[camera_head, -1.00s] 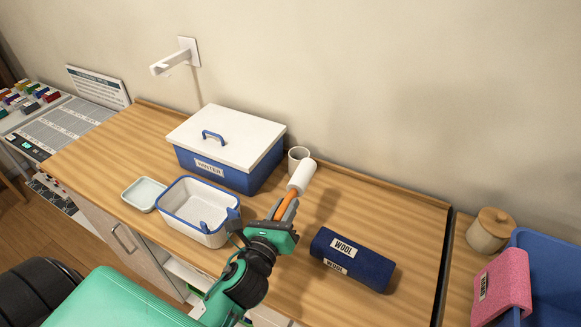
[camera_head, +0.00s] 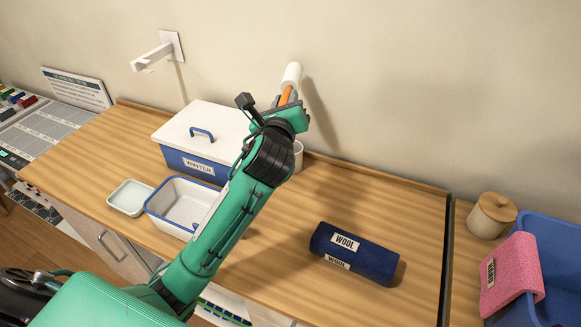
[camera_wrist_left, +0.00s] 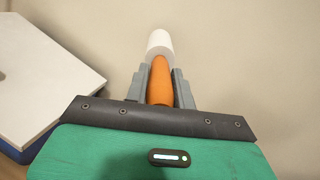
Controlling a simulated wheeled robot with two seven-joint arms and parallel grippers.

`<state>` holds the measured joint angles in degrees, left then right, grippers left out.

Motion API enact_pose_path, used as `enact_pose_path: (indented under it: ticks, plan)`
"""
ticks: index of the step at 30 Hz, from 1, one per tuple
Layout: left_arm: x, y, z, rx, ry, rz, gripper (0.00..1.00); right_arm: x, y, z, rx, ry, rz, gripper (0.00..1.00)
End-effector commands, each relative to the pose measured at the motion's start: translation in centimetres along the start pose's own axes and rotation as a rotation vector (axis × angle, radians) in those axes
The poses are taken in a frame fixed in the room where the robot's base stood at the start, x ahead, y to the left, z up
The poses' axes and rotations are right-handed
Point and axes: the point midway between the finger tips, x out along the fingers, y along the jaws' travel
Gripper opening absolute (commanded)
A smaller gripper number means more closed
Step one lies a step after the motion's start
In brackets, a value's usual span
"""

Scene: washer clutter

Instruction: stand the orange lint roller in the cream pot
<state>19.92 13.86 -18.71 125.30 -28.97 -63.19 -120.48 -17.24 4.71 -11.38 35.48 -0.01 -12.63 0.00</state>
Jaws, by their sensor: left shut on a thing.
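The lint roller (camera_head: 290,78) has an orange handle and a white roll. My left gripper (camera_head: 285,103) is shut on its orange handle and holds it up near the wall, white end uppermost and slightly tilted. In the left wrist view the orange handle (camera_wrist_left: 160,80) sits between the two grey fingers of the left gripper (camera_wrist_left: 160,88). The cream pot (camera_head: 298,155) stands on the counter at the back, beside the blue box. It is mostly hidden behind my left gripper and arm; only its right side shows. My right gripper is not in view.
A blue box with a white lid (camera_head: 205,130) stands left of the pot. A white, blue-rimmed basin (camera_head: 172,207) and a small pale dish (camera_head: 129,197) are in front of it. A navy WOOL roll (camera_head: 354,253) lies on the right. The counter between is clear.

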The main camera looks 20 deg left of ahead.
Motion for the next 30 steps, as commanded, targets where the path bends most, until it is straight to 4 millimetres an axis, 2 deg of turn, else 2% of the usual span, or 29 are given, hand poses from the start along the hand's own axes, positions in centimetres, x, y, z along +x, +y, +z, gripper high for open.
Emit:
enact_pose_path:
  ticks: [7, 15, 18, 23, 30]
  plan:
    - [-0.1, 2.4, -5.2, 0.002, 0.01, 0.005, 0.07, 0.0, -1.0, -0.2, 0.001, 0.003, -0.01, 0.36]
    - [-0.1, 5.3, -11.6, 0.0, 0.007, 0.004, 0.07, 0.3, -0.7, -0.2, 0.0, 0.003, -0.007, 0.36]
    - [-0.1, 6.0, -13.0, 0.001, 0.006, 0.003, 0.06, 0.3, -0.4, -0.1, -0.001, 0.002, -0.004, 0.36]
    - [0.0, 6.4, -14.1, 0.0, 0.002, 0.001, 0.06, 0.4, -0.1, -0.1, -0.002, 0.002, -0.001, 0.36]
    - [-0.1, 7.9, -17.2, -0.001, 0.004, 0.002, 0.06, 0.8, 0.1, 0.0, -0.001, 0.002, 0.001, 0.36]
